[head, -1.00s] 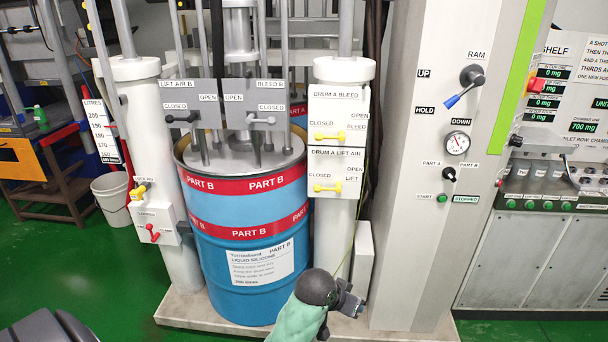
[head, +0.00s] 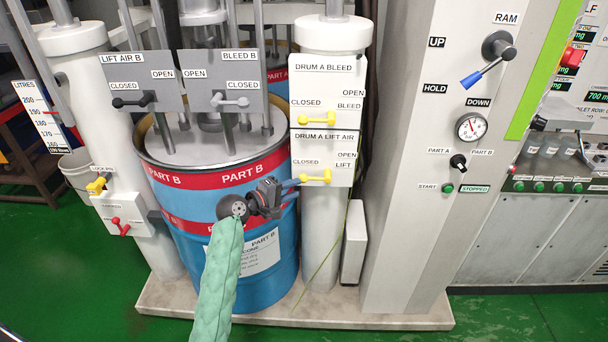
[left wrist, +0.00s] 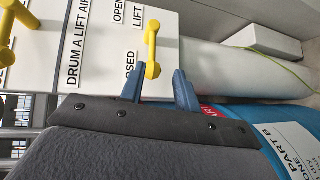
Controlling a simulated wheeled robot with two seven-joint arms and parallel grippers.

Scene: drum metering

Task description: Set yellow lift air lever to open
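The yellow drum A lift air lever (head: 315,177) is on the lower white panel (head: 321,151) right of the blue drum. Its handle points left, towards the CLOSED label, with OPEN and LIFT at the right. My left gripper (head: 292,185) is just left of the lever's free end, in front of the drum. In the left wrist view the blue fingers (left wrist: 160,77) are apart and empty. The near knob of the lever (left wrist: 152,48) shows between the fingertips; I cannot tell whether they touch. My right gripper is not in view.
A second yellow lever (head: 316,118), drum A bleed, sits just above. The blue part B drum (head: 260,292) stands left, with grey lever panels (head: 140,82) above it. The ram column (head: 420,220) is at right. A thin hose (head: 322,262) hangs below the panel.

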